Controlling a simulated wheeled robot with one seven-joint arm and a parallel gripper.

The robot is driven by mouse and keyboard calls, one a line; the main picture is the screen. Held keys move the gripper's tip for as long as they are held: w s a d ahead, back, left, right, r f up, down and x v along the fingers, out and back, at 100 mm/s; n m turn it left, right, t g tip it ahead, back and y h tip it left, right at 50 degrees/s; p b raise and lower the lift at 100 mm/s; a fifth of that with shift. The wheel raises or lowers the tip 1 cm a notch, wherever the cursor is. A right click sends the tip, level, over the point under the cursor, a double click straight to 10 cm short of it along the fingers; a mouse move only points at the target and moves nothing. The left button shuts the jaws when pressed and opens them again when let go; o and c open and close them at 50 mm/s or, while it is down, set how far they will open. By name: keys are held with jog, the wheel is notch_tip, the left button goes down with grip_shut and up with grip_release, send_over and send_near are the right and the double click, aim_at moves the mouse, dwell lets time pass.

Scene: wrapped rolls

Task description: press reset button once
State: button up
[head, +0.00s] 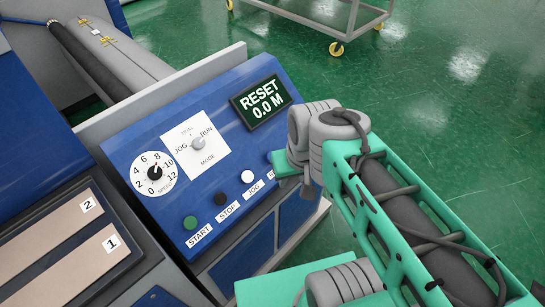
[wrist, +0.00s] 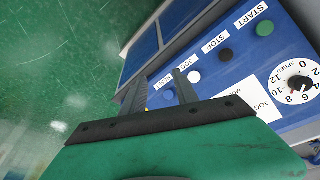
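The blue control panel (head: 190,125) carries a row of round buttons. In the head view my arm hides that button. My gripper (wrist: 161,75) is open, its two dark fingers apart with nothing between them. It is over the right end of the button row in the head view (head: 300,188). I cannot tell whether a finger touches the panel. The display (head: 262,102) reads "RESET 0.0 M".
The white JOG button (head: 247,176), black STOP button (head: 220,199) and green START button (head: 190,222) lie left of my gripper. A speed dial (head: 154,173) and mode knob (head: 198,143) sit higher. A wheeled cart (head: 338,30) stands behind on open green floor.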

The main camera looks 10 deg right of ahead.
grip_shut()
dwell(1.2)
